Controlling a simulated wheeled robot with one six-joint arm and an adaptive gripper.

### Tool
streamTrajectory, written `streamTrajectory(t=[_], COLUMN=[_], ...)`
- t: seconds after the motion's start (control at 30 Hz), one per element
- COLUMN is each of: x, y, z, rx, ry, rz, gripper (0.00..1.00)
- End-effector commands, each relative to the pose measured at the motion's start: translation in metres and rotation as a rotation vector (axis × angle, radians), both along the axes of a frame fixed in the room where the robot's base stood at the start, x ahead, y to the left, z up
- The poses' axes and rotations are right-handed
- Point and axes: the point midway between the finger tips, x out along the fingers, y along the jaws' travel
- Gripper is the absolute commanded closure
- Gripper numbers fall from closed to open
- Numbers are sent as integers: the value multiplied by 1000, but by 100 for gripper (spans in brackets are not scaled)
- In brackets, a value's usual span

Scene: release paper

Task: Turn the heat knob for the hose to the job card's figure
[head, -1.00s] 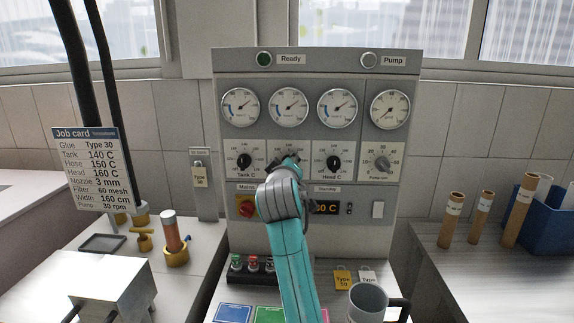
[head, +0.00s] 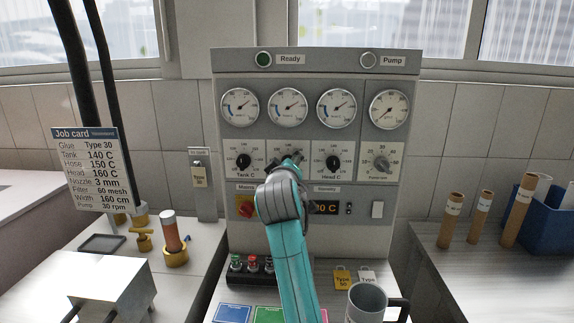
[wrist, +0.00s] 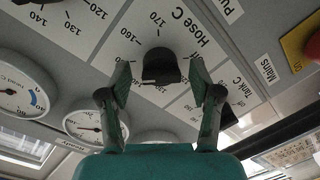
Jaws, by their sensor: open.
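The hose heat knob (wrist: 160,66) is black and sits on a white dial plate marked Hose C (wrist: 190,30). The wrist view shows it upside down, with 160 and 170 readable. My gripper (wrist: 160,78) is open, with one finger on each side of the knob; I cannot tell whether either finger touches it. In the head view my gripper (head: 287,158) covers most of the hose dial, so its pointer reading is hidden. The job card (head: 88,168) at the left reads Hose 150 C.
The Tank C knob (head: 244,161) and Head C knob (head: 333,162) flank the hose dial closely. Gauges (head: 288,107) sit above. Below are a red main switch (head: 245,206) and a partly covered amber display (head: 326,208). A grey mug (head: 367,303) stands at the front.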

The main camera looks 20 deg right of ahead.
Motion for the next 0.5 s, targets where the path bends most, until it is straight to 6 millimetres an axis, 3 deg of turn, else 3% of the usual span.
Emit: streamTrajectory(t=[0.5], x=[-85], y=[28], z=[6], rx=[0], ry=[0], rz=[1], gripper=[36])
